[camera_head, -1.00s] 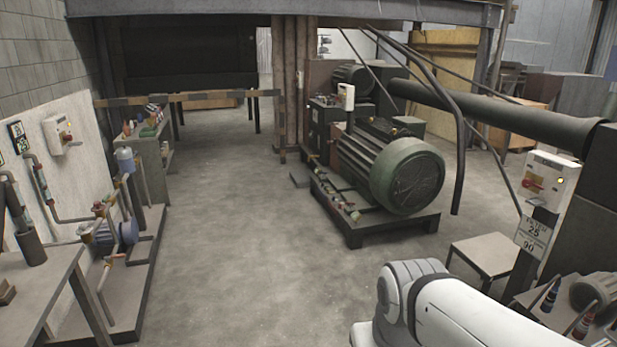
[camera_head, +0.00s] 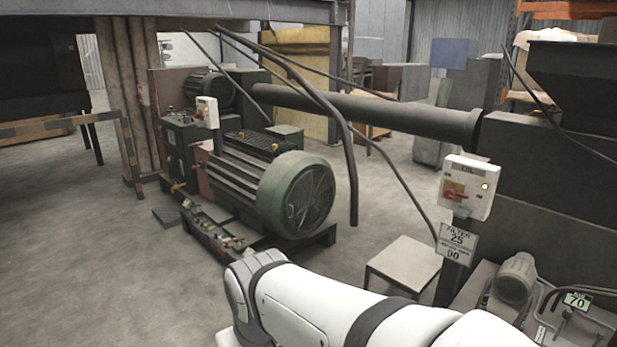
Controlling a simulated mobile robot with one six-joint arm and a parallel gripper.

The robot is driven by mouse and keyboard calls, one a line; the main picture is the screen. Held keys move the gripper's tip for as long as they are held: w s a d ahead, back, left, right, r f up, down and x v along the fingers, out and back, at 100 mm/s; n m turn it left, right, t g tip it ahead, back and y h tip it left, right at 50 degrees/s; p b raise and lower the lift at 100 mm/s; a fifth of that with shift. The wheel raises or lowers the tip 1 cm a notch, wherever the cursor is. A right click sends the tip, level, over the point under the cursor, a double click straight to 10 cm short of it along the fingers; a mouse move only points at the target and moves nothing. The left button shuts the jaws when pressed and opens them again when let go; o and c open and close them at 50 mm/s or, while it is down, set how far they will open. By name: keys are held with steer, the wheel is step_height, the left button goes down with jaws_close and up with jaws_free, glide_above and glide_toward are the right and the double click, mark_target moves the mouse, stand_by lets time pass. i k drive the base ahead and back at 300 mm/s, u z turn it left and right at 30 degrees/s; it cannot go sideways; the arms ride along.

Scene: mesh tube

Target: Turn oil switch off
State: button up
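A white switch box labelled "OIL" (camera_head: 467,187) is mounted on a dark post at the right. It has a red rotary knob (camera_head: 455,192) on a yellowish plate and a lit yellow lamp at its upper right. The knob's exact angle is too small to tell. My white arm crosses the bottom of the view, below and left of the box, and apart from it. My gripper is outside the view.
A filter sign (camera_head: 456,243) hangs under the box. A low stool (camera_head: 404,264) stands left of the post. A large green motor (camera_head: 297,195) on a skid is left of centre. Another switch box (camera_head: 207,112) stands behind it. The left floor is clear.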

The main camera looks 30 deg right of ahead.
mark_target(449, 194)
steer(key=z, duration=0.6)
steer(key=i, duration=1.3)
steer(key=z, duration=1.1)
steer(key=i, duration=0.5)
steer(key=z, duration=0.25)
steer(key=k, duration=0.85)
steer(key=z, duration=0.2)
steer(key=i, duration=0.85)
steer(key=u, duration=0.05)
